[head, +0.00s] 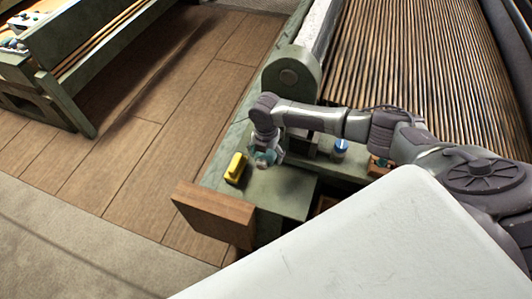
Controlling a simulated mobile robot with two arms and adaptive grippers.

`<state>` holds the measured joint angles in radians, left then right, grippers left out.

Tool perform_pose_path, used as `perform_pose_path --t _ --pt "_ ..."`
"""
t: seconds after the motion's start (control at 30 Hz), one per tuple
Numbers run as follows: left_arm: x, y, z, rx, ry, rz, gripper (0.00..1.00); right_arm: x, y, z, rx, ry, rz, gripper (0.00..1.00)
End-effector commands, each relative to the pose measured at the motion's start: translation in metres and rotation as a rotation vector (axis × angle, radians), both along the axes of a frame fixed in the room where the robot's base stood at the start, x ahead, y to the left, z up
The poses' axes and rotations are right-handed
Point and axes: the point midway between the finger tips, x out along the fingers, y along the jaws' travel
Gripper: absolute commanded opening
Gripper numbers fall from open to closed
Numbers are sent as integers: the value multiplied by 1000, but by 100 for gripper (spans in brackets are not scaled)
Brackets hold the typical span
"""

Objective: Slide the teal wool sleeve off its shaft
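My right gripper (267,160) hangs pointing down over the green bench top of the machine frame. A small teal piece (262,156), which may be the wool sleeve, shows right at its fingertips. The fingers and the piece overlap in the head view, so I cannot tell whether they grip it or only stand around it. No shaft can be made out, as the gripper covers that spot. My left gripper is not in view.
A yellow block-like thing (236,168) lies just left of the gripper. A blue-topped white pot (340,149) stands to the right, below my forearm. A wooden block (214,213) juts out at the front. A green upright (291,74) rises behind. Wooden floor (150,120) lies open left.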

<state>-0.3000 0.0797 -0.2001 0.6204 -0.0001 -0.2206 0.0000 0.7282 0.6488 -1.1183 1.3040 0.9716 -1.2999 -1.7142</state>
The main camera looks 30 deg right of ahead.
Motion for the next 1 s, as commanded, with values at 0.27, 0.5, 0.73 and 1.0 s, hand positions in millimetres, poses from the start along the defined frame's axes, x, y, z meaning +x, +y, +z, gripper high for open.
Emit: perform_pose_path --t 0.27,0.5,0.73,1.0 --pt "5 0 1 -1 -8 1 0 0 0 0 0 0 0 49" --pt "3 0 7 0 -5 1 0 -5 6 1 1 2 1 49" --pt "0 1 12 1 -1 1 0 -11 12 1 -1 1 1 49" --pt "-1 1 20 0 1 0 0 -19 21 1 1 1 0 49"
